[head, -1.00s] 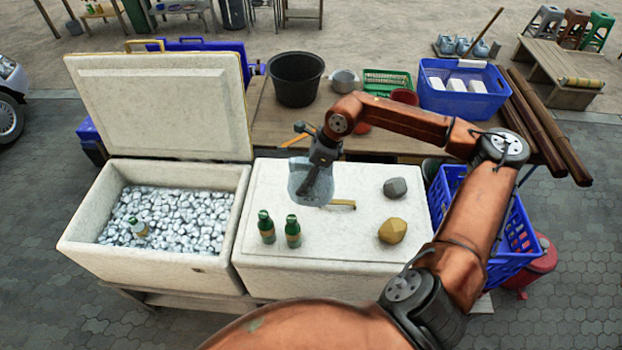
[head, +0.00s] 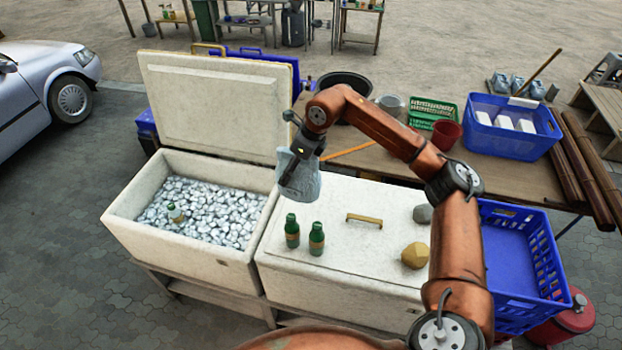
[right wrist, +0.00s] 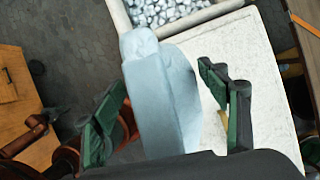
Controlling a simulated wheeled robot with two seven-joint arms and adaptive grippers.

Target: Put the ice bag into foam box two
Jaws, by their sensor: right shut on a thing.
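The pale blue ice bag (head: 309,186) hangs in my right gripper (head: 292,172), above the back left part of the closed foam box. In the right wrist view the bag (right wrist: 160,95) sits between the two green-black fingers (right wrist: 170,108). No number shows on either box. My left gripper is out of view.
Two green bottles (head: 292,231) (head: 316,239), a grey stone (head: 423,213) and a yellowish stone (head: 415,255) stand on the closed lid, around its handle (head: 364,220). A blue crate (head: 520,250) is at right. A wooden table (head: 385,160) with basins and baskets stands behind.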

